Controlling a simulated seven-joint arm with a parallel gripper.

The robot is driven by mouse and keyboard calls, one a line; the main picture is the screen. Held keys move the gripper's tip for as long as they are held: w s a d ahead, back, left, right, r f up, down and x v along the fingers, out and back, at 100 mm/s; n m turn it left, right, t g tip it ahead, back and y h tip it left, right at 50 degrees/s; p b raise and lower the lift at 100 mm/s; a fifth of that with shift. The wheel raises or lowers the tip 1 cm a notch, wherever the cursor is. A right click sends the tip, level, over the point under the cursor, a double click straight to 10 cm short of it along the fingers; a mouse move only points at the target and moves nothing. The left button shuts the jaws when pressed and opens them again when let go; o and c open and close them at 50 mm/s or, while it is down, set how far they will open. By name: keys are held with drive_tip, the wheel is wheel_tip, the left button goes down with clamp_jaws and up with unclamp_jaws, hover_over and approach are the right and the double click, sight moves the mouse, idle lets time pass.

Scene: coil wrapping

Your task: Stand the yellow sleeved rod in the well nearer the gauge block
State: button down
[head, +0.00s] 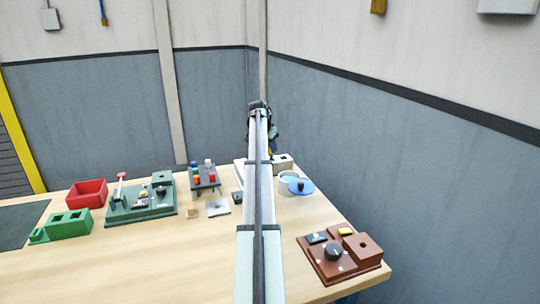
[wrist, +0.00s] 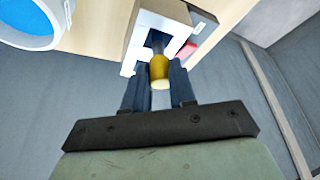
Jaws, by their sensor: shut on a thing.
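My gripper (wrist: 161,72) is shut on the yellow sleeved rod (wrist: 159,68), whose dark end points away from the wrist camera, toward an opening in a pale block (wrist: 146,24). I cannot tell whether the rod's end is inside the opening or above it. In the head view my gripper (head: 270,148) is at the back of the table, mostly hidden by my arm, near a cream block with a dark hole (head: 284,161). A small bit of yellow shows there. I cannot tell which thing is the gauge block.
In the head view a brown fixture (head: 345,268) stands at the right edge. A green fixture (head: 112,215), a red bin (head: 87,193) and a green block with wells (head: 72,226) stand left. The front-left table is clear.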

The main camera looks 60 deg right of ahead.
sight(270, 153)
drive_tip(key=shift+f, duration=1.65)
drive_tip(key=shift+f, duration=0.15)
drive_tip(key=c, duration=0.9)
unclamp_jaws()
drive_tip(key=v, duration=1.2)
